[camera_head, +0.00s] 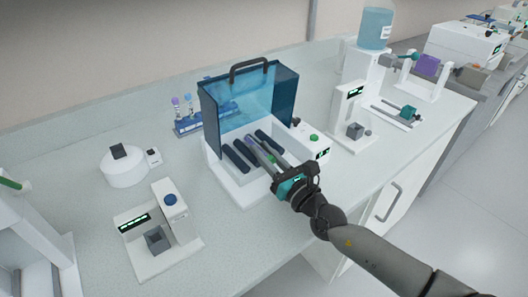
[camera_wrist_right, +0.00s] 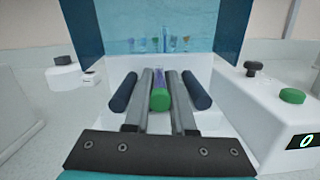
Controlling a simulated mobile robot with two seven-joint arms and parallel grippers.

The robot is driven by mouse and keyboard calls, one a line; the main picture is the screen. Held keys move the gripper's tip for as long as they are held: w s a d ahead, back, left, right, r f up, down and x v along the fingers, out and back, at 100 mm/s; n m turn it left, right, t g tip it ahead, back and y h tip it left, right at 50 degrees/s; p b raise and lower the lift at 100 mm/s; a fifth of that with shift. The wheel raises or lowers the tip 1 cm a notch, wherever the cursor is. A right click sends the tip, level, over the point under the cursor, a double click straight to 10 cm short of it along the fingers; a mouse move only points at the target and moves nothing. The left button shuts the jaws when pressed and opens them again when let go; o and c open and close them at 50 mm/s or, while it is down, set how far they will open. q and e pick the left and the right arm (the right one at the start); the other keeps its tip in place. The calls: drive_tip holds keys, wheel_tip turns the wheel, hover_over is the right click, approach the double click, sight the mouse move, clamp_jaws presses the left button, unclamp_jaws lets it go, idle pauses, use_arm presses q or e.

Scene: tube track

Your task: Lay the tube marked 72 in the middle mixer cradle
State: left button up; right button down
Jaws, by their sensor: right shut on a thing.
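The mixer (camera_head: 212,163) is a white machine with a raised blue clear lid (camera_head: 240,105). Its bed holds dark blue cradles; one (camera_wrist_right: 124,92) lies left and one (camera_wrist_right: 197,90) right of my fingers in the right wrist view. My right gripper (camera_head: 262,150) is over the middle of the bed, shut on a tube with a green cap (camera_wrist_right: 160,99) and a purplish body. The tube lies lengthwise between the two side cradles. Its mark is not readable, and I cannot tell whether it touches the middle cradle, which is mostly hidden. My left gripper is not in view.
A rack (camera_head: 200,120) with several tubes stands behind the mixer's left side. A white round device (camera_head: 122,172) and a boxy device (camera_head: 160,225) stand to the left. A tall white unit (camera_head: 347,105) stands right. Bare bench lies in front of the mixer.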

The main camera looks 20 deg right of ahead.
drive_tip(key=shift+s+f+b, duration=0.1)
drive_tip(key=shift+f+b, duration=0.2)
drive_tip(key=c, duration=0.7)
unclamp_jaws()
drive_tip(key=shift+f, duration=0.1)
drive_tip(key=shift+d, duration=0.1)
drive_tip(key=shift+c, duration=0.8)
drive_tip(key=shift+o, duration=0.9)
drive_tip(key=shift+d, duration=0.1)
